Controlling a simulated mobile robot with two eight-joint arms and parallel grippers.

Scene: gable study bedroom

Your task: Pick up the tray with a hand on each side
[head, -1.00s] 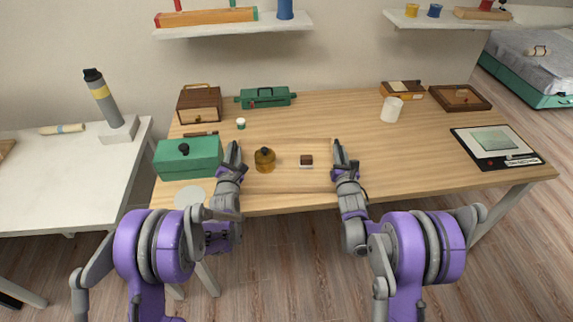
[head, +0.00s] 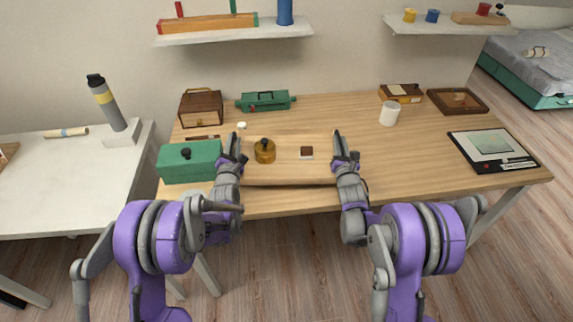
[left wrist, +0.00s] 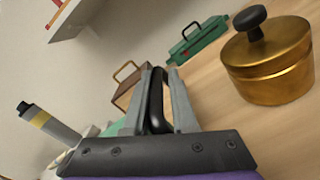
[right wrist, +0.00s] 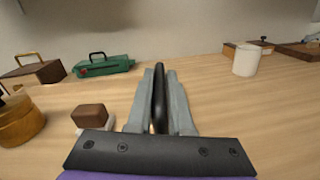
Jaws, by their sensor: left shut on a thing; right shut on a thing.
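The pale wooden tray (head: 288,173) is at the front of the desk between my two grippers, appearing a little above the desktop. Its colour is close to the desk's. It bears a brass pot (head: 265,151) with a black knob and a small brown-and-white block (head: 306,152). My left gripper (head: 236,146) is shut on the tray's left black handle (left wrist: 156,103). My right gripper (head: 338,142) is shut on the right black handle (right wrist: 160,92). The pot is close in the left wrist view (left wrist: 268,68).
A green box (head: 190,162) stands close to the left of my left gripper. Behind are a brown case (head: 201,108), a green toolbox (head: 265,101) and a white cup (head: 390,111). A framed tablet (head: 492,150) lies at right. Shelves hang above the desk.

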